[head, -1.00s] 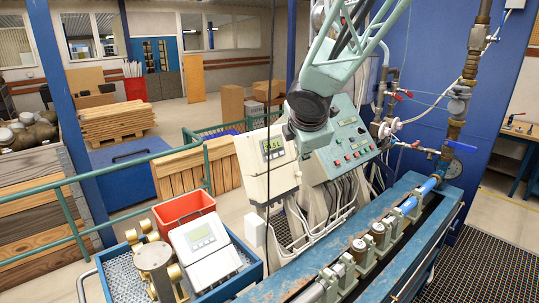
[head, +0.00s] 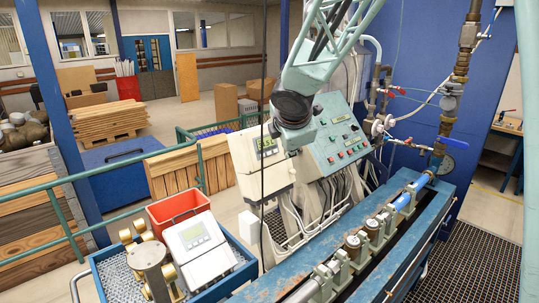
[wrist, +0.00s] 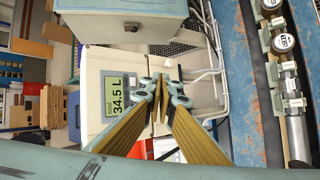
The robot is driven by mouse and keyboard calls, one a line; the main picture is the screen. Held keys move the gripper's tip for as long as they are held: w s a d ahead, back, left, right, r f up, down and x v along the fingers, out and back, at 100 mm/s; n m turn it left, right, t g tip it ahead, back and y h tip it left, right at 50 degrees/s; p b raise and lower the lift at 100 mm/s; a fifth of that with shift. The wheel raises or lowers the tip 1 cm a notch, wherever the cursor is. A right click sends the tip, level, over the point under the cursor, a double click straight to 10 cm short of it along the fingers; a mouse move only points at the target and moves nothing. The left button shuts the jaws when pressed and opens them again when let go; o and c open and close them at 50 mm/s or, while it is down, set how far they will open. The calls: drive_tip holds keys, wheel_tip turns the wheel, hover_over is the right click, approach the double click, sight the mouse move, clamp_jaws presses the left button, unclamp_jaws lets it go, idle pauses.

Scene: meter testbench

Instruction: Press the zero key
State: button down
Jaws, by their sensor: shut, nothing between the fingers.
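The white meter unit (head: 259,178) with a small display (head: 266,147) hangs left of the sloped control panel (head: 337,135). In the wrist view the unit's display (wrist: 118,97) reads 34.5 L, turned sideways. My gripper (wrist: 160,88) is shut and empty, its yellow fingers meeting over the unit's face beside the display. I cannot tell whether the tips touch the face. No zero key can be made out; the fingers cover part of the face. In the head view my wrist hangs just right of the unit and my fingers cannot be made out.
A blue tray (head: 245,272) at the front holds another white meter (head: 199,247), a red bin (head: 178,207) and a brass fitting (head: 150,262). The blue bench (head: 280,290) with pipe and meters runs along the right. Cables and white pipes lie below the panel.

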drive_tip(key=w+a+f, duration=0.2)
drive_tip(key=w+a, duration=0.2)
drive_tip(key=shift+a, duration=0.15)
idle(0.4)
drive_tip(key=shift+w+a+f+b, duration=0.25)
drive_tip(key=shift+w+a+b, duration=0.05)
drive_tip(key=shift+w+a, duration=0.25)
idle(2.8)
drive_tip(key=shift+s+d, duration=0.1)
drive_tip(key=shift+d, duration=0.05)
idle(0.3)
drive_tip(key=shift+s+d+r, duration=0.25)
drive_tip(key=shift+s+d, duration=0.15)
drive_tip(key=shift+s+d, duration=0.1)
idle(0.4)
drive_tip(key=shift+s+d+r, duration=0.4)
drive_tip(key=shift+s+d, duration=0.4)
drive_tip(key=shift+d, duration=0.05)
drive_tip(key=shift+s+d+r, duration=0.4)
drive_tip(key=shift+s+d, duration=0.35)
drive_tip(key=shift+d, duration=0.05)
drive_tip(key=shift+s+d+r, duration=0.25)
drive_tip(key=shift+s+d, duration=0.2)
